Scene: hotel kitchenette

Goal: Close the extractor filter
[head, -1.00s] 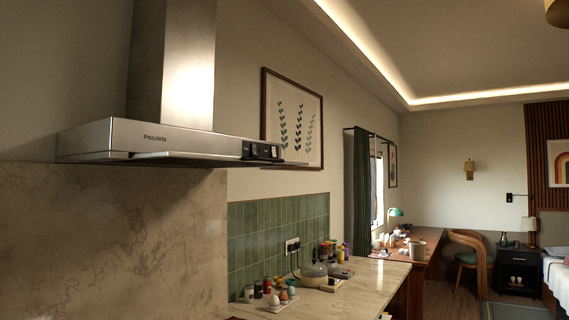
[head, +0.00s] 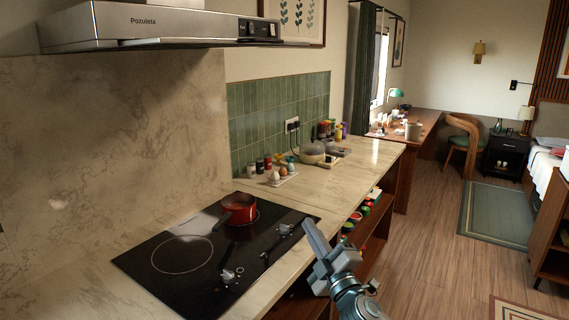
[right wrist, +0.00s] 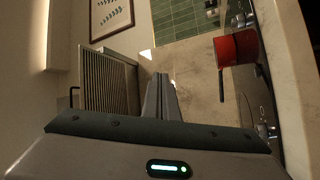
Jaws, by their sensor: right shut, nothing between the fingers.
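My left gripper is not in view.
A black cooktop (head: 205,255) with a red pot (head: 239,209) lies below the hood. Eggs, jars and a pan (head: 312,152) stand farther along the counter (head: 360,170). A wooden shelf with items is below the counter. The air between hood and cooktop looks clear.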

